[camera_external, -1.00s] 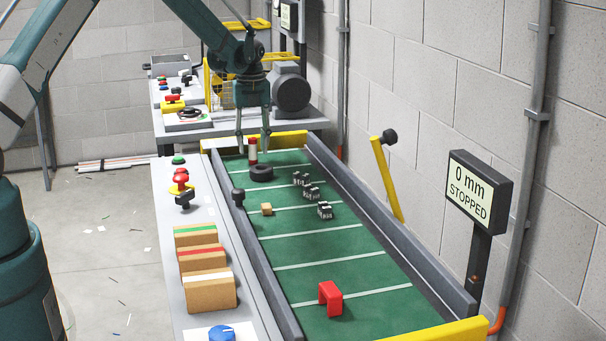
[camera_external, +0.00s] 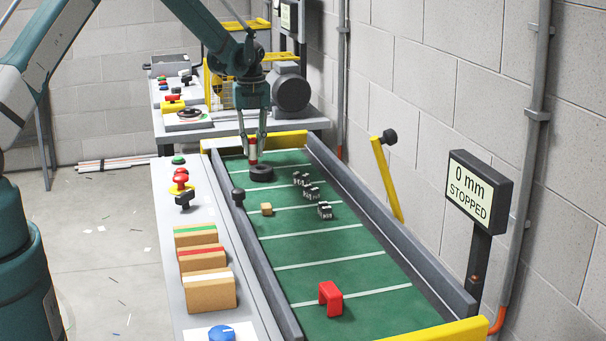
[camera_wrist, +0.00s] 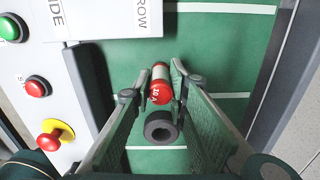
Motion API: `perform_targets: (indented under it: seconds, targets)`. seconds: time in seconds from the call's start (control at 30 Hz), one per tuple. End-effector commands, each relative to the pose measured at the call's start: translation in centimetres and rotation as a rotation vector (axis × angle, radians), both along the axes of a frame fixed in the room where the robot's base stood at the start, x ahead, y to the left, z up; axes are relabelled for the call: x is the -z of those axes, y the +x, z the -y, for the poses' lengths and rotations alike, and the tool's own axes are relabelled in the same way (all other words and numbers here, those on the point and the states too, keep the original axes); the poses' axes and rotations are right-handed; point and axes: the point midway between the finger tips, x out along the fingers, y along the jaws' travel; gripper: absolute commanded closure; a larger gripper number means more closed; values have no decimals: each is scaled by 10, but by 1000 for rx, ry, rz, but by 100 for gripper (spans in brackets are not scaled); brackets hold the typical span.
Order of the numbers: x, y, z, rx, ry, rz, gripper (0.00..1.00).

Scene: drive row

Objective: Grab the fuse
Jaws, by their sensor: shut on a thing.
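The fuse (camera_external: 252,151) is a small cylinder with red ends and a pale middle. It stands at the far end of the green belt (camera_external: 320,245), just behind a black ring. In the wrist view the fuse (camera_wrist: 160,85) lies between the two fingertips of my gripper (camera_wrist: 160,82), its red end towards the camera. My gripper (camera_external: 257,148) points down and is shut on the fuse; its fingers hide part of it in the external view. Whether the fuse still touches the belt, I cannot tell.
The black ring (camera_external: 261,173) sits very close to my fingers. The sign (camera_external: 479,192) reads 0 mm, stopped.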

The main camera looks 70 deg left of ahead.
Motion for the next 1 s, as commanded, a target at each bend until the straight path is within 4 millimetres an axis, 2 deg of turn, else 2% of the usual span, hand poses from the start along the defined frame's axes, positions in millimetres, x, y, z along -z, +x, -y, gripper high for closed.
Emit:
perform_targets:
  seconds: [0.27, 0.43, 1.0]
  targets:
    - [-2, 0, 0, 0, 0, 0, 96]
    - [-12, 0, 0, 0, 0, 0, 96]
    - [-88, 0, 0, 0, 0, 0, 96]
